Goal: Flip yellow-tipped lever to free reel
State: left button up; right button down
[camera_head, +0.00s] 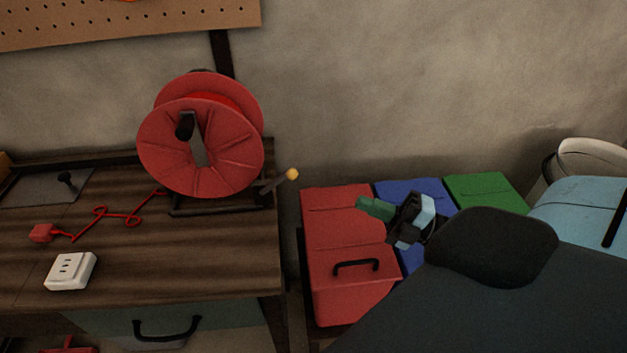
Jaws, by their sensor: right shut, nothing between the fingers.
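The red cable reel (160,150) stands on a dark frame at the back right of the wooden workbench. The yellow-tipped lever (292,174) sticks out to the right of the reel's base, its ball tip pointing up and right past the bench edge. My right gripper (372,207) comes in from the right over the coloured bins, with greenish fingers pointing left. My left gripper is not in view.
A red cord with a red plug (41,233) lies on the workbench (200,265) near a white socket block (70,271). Red (345,300), blue (410,187) and green (490,190) bins stand right of the bench. A pegboard (120,25) hangs on the wall.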

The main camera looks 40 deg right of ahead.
jog(key=p, duration=0.2)
send_near(297, 175)
jog(key=x, duration=0.5)
jog(key=shift+w, duration=0.1)
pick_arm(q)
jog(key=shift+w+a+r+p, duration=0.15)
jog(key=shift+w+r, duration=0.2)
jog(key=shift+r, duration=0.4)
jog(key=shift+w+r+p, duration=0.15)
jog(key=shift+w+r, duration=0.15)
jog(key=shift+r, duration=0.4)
pick_arm(e)
jog(key=shift+w+a, duration=0.5)
jog(key=shift+w, duration=0.1)
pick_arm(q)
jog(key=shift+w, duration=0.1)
pick_arm(e)
jog(key=shift+w, duration=0.1)
